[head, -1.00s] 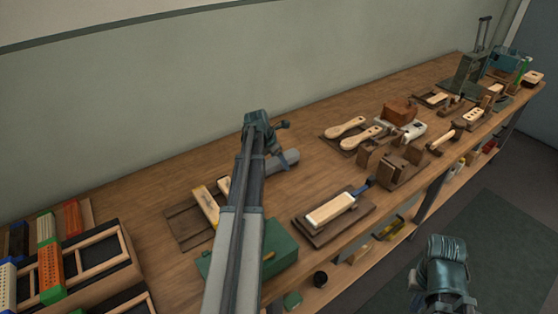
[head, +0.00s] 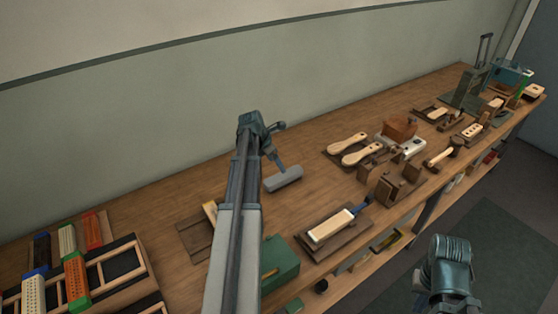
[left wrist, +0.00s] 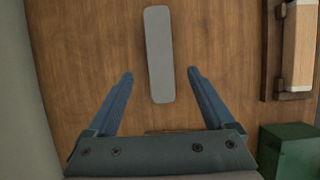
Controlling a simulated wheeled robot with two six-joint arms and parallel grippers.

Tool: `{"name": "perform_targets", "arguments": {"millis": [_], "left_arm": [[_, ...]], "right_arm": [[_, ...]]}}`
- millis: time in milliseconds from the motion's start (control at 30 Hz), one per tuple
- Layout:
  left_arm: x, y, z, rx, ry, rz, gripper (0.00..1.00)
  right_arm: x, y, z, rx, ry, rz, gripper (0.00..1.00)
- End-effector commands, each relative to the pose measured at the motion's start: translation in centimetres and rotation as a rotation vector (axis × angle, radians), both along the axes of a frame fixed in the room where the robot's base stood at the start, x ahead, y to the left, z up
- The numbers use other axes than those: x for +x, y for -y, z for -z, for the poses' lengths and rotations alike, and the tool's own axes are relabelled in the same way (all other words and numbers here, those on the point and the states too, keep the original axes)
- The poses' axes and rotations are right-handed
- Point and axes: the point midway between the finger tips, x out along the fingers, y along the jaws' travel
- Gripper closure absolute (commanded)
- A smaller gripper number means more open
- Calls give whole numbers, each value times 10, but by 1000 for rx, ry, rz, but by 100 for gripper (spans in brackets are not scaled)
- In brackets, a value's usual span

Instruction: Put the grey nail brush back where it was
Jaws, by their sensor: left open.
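The grey nail brush (head: 284,179), a plain grey bar, lies on the bare wooden bench top near its middle. It also shows in the left wrist view (left wrist: 159,55), its near end between the lines of my left gripper's fingers. My left gripper (head: 279,162) is just behind the brush in the head view. In the left wrist view its two blue fingers (left wrist: 160,70) are spread wide, with clear gaps on both sides of the brush. My right gripper (head: 447,275) is off the bench at the lower right; its fingertips cannot be made out.
A green box (head: 281,262) and a wooden block on a dark board (head: 310,250) stand in front. A rack with coloured brushes (head: 120,265) is at the left. Two pale paddles (head: 355,152) and dark wooden fixtures (head: 388,188) are at the right. Bench behind the brush is clear.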

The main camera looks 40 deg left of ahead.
Motion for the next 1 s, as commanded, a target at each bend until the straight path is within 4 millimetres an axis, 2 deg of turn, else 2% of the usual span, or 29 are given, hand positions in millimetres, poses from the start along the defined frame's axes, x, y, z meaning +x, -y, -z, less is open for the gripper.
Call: {"name": "perform_targets", "arguments": {"millis": [33,133,500,600,667,767,800,867,900,1000], "left_arm": [[-3,0,-12,0,0,0,13],[-6,-1,-17,0,0,0,13],[-7,-2,-17,1,0,2,13],[-5,12,-16,15,-4,53,13],[-1,35,-15,42,-11,147,13],[3,97,-12,118,-28,422,13],[3,128,-10,156,-33,564,13],[0,174,-8,213,-42,792,13],[-4,203,-6,250,-46,944,13],[-20,270,-3,335,-50,1324,13]], "right_arm": [[0,0,-12,0,0,0,100],[0,0,-17,0,0,0,100],[0,0,-17,0,0,0,100],[0,0,-17,0,0,0,100],[0,0,-17,0,0,0,100],[0,0,-17,0,0,0,100],[0,0,-17,0,0,0,100],[0,0,-17,0,0,0,100],[0,0,-17,0,0,0,100],[0,0,-17,0,0,0,100]]}}
